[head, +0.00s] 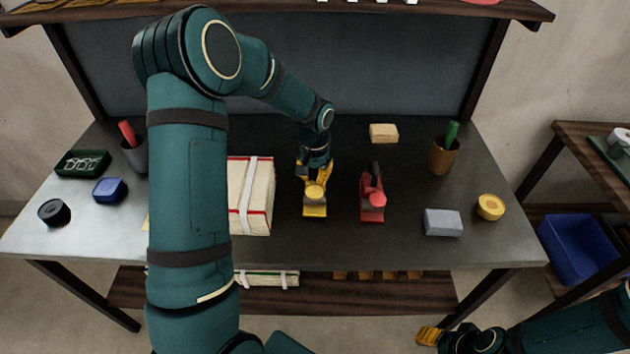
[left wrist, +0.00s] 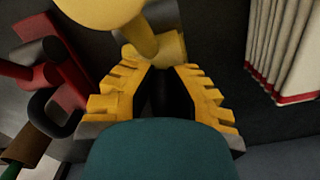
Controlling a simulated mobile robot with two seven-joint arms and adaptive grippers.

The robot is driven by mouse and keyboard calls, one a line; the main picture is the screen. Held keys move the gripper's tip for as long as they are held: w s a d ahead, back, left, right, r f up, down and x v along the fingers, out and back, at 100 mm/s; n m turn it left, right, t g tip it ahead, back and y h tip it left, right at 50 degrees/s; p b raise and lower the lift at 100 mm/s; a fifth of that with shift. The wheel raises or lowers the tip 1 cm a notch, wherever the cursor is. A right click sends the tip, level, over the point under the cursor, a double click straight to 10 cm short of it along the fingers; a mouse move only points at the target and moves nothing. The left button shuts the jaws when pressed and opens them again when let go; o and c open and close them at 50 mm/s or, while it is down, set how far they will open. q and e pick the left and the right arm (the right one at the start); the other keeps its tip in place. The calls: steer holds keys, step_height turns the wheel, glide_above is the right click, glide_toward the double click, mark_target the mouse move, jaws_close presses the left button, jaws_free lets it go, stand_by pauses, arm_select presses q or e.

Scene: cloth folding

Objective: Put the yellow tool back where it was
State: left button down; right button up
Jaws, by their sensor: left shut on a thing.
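I cannot tell whether the tool's base touches the table. My right gripper (head: 428,336) is low at the bottom right, below the table's front edge, too small to tell open from shut.
A red tool (head: 373,195) stands just right of the yellow one. A cream stack with red edges (head: 258,197) is close on the left. A grey block (head: 443,222), yellow roll (head: 490,207), tan block (head: 384,132) and brown cup (head: 442,157) are further right.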

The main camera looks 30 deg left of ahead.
arm_select(q)
steer(key=shift+f, duration=0.6)
steer(key=shift+f, duration=0.2)
steer(key=c, duration=1.1)
jaws_free()
steer(key=shift+c, duration=0.2)
steer(key=shift+r, duration=0.1)
step_height(320, 180, up, 12)
steer(key=shift+a+r+p, duration=0.1)
steer(key=shift+p, duration=1)
